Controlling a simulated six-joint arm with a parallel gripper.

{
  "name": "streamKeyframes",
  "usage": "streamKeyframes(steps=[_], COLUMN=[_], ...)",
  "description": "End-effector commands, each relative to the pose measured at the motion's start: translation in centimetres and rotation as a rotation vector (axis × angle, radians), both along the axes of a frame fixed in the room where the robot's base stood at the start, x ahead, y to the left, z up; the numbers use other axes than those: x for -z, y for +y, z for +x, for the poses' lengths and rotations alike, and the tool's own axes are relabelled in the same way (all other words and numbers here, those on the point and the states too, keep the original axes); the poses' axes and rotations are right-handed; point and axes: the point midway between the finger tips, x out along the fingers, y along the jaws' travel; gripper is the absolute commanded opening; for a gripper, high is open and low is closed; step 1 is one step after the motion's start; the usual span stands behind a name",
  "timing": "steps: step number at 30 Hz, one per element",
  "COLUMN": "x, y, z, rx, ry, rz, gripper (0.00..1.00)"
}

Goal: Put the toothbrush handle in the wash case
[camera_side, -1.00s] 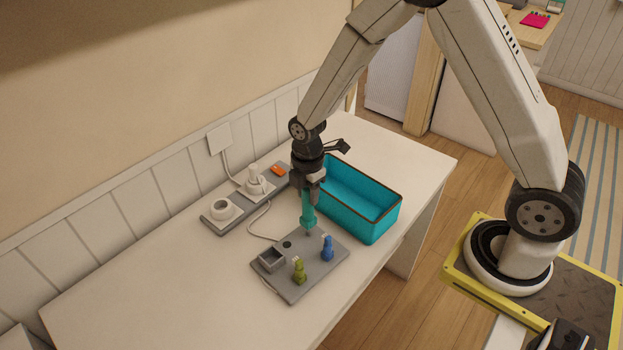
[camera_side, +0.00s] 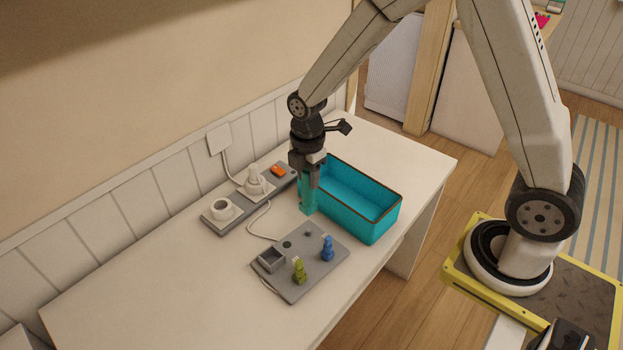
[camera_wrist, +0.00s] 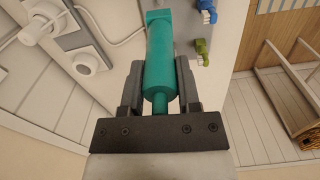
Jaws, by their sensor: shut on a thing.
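The toothbrush handle (camera_side: 307,199) is teal and hangs upright in my gripper (camera_side: 309,178). In the wrist view the handle (camera_wrist: 162,60) lies between both fingers of my gripper (camera_wrist: 159,85), which is shut on it. The handle is clear of the grey charging stand, in the air just left of the wash case. The wash case (camera_side: 361,217) is an open teal box with a brown rim. My gripper stands at its left end and hides part of that end. The visible inside of the case is empty.
The grey stand (camera_side: 303,275) holds a green brush head (camera_side: 299,271) and a blue one (camera_side: 327,248). A power strip (camera_side: 228,216) with white plugs and an orange switch (camera_side: 278,170) lies along the wall. The white table is clear at front left.

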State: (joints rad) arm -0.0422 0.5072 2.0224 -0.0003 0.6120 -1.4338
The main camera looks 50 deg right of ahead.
Motion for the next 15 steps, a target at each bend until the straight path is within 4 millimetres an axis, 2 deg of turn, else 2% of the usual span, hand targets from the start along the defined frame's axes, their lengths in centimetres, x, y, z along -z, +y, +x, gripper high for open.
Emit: streamKeyframes(steps=[5, 15], x=[-2.8, -2.8], y=[0.0, -5.8], z=[0.1, -1.7], rx=[0.0, 0.003], ry=[-0.005, 0.0], rz=[0.001, 0.0], gripper=[0.0, 0.0])
